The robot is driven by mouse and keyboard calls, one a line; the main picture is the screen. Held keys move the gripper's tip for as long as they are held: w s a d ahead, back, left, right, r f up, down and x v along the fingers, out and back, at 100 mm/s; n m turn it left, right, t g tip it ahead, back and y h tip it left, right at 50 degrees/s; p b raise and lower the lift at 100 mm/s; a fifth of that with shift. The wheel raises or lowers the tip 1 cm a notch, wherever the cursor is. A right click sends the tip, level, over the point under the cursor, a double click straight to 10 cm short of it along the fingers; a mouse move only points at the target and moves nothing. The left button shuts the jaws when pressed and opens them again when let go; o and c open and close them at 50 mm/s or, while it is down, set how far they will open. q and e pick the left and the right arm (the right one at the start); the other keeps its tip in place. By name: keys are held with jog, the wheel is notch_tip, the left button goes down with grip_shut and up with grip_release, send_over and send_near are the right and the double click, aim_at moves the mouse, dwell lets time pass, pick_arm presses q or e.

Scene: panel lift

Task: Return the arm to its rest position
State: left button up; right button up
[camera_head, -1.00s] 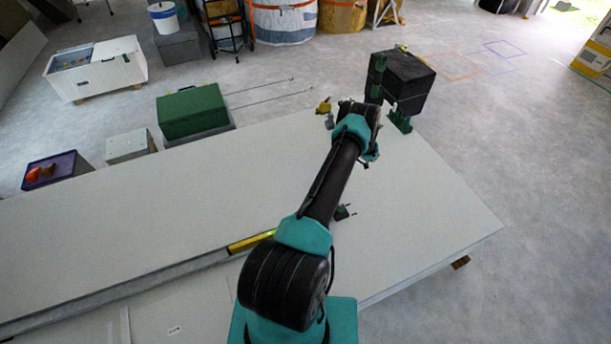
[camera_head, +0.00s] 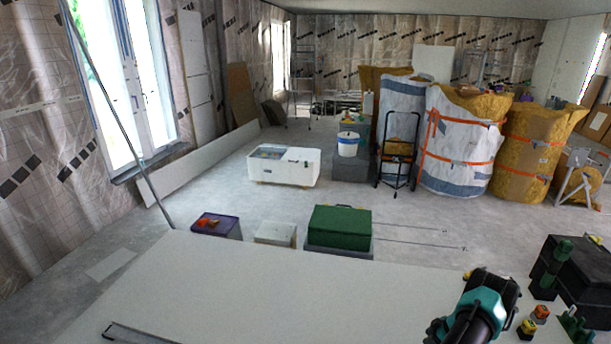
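A large pale flat panel (camera_head: 270,290) fills the lower part of the view. I cannot make out any gripper fingers. My other arm is out of view. A thin dark-edged strip (camera_head: 135,334) lies at the panel's lower left.
A black case (camera_head: 578,280) with green fittings and small yellow and orange pieces (camera_head: 527,327) sit close right of the arm. Beyond the panel are a green box (camera_head: 340,226), a white box (camera_head: 275,234) and a purple bin (camera_head: 216,226).

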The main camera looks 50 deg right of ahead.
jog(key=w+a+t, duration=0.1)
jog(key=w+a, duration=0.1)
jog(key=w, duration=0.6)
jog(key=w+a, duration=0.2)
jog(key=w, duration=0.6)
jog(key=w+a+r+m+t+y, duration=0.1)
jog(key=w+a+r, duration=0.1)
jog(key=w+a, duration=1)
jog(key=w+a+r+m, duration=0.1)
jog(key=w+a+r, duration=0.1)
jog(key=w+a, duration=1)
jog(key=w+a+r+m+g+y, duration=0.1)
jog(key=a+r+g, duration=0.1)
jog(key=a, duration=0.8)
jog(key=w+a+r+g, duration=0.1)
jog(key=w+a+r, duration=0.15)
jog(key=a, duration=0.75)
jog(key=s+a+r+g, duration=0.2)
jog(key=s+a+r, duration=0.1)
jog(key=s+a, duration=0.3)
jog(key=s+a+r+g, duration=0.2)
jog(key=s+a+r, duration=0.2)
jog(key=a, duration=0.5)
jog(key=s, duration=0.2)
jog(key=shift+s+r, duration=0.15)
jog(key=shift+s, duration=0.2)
